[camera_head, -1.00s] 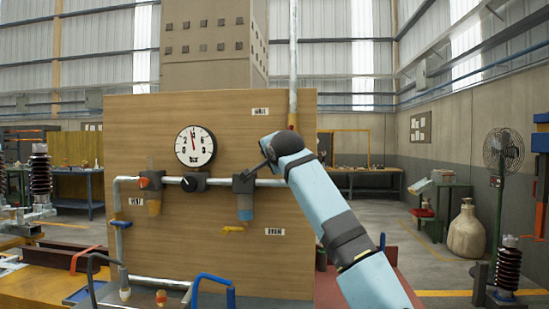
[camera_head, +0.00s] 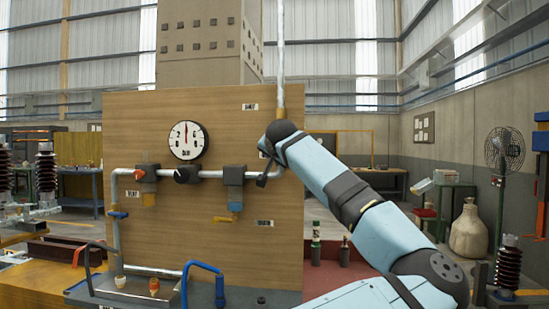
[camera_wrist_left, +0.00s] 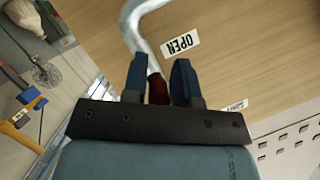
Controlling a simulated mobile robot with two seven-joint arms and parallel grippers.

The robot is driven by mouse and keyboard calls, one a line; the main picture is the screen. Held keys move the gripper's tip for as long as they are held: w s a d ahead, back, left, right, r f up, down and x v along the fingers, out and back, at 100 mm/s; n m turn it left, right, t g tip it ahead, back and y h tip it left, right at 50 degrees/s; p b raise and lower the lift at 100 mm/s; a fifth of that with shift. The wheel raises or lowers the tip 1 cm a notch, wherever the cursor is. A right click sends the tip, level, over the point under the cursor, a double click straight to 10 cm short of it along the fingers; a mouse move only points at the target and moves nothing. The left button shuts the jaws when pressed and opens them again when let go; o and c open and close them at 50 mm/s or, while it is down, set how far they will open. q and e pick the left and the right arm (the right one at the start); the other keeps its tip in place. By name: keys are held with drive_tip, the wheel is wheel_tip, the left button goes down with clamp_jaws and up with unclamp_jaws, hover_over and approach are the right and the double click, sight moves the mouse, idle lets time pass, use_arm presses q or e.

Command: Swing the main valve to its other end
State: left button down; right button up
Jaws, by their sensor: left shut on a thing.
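The wooden valve panel (camera_head: 215,235) stands ahead with pipework, a round gauge (camera_head: 187,140) and labels reading SHUT (camera_head: 250,107) and OPEN (camera_head: 265,223). My pale blue arm comes in from the right and ends at the panel's right side, covering the main valve there. In the left wrist view my left gripper (camera_wrist_left: 159,75) is shut on a dark red handle (camera_wrist_left: 157,88). The valve's body and exact handle angle are hidden. My right gripper is not seen.
Left along the pipe are a red-orange valve (camera_head: 139,174), a black knob (camera_head: 186,175) and a blue-bottomed filter (camera_head: 234,181). A blue hose (camera_head: 205,267) rises at the front. Small bottles (camera_head: 316,242) stand right of the panel; a fan (camera_head: 504,150) is farther right.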

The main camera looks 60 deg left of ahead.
use_arm(q)
drive_tip(key=shift+w+d+r, duration=0.2)
drive_tip(key=shift+w+r, duration=0.1)
drive_tip(key=shift+r, duration=0.15)
drive_tip(key=c, duration=1.1)
unclamp_jaws()
drive_tip(key=shift+w, duration=0.1)
drive_tip(key=shift+o, duration=0.2)
drive_tip(key=shift+w+d+f, duration=0.1)
drive_tip(key=shift+f, duration=0.15)
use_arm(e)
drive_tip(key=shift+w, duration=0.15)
use_arm(q)
drive_tip(key=p+v, duration=0.1)
drive_tip(key=v, duration=1.2)
drive_tip(key=shift+s+d, duration=0.2)
drive_tip(key=shift+s, duration=0.15)
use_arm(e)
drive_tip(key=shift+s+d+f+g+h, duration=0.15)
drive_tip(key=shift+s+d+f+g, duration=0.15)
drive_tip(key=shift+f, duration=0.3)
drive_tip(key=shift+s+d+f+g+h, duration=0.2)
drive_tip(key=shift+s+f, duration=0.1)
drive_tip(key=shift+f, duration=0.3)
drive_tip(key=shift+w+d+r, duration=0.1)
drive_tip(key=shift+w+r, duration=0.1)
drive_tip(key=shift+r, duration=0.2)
